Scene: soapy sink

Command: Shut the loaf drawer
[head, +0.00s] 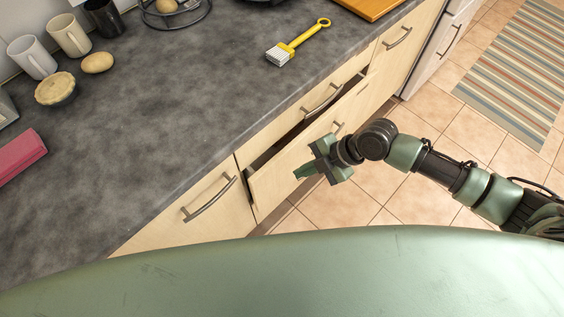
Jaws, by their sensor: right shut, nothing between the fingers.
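The partly open drawer (290,165) is a pale wood front under the counter, standing out from the cabinet with a dark gap along its top. I cannot read whether it holds a loaf. Its handle (338,127) shows just beyond my gripper. My right gripper (308,162) is shut and empty, held at the drawer front on its outer side. I cannot tell whether it touches the front. My left gripper is not in view.
Above the open drawer is a closed drawer front with a handle (320,100). A grey counter (170,110) carries a yellow brush (297,42), mugs (68,35), a pie (56,89) and a pink block (20,157). Tiled floor (400,195) is free beside the cabinets; a striped rug (520,75) lies beyond.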

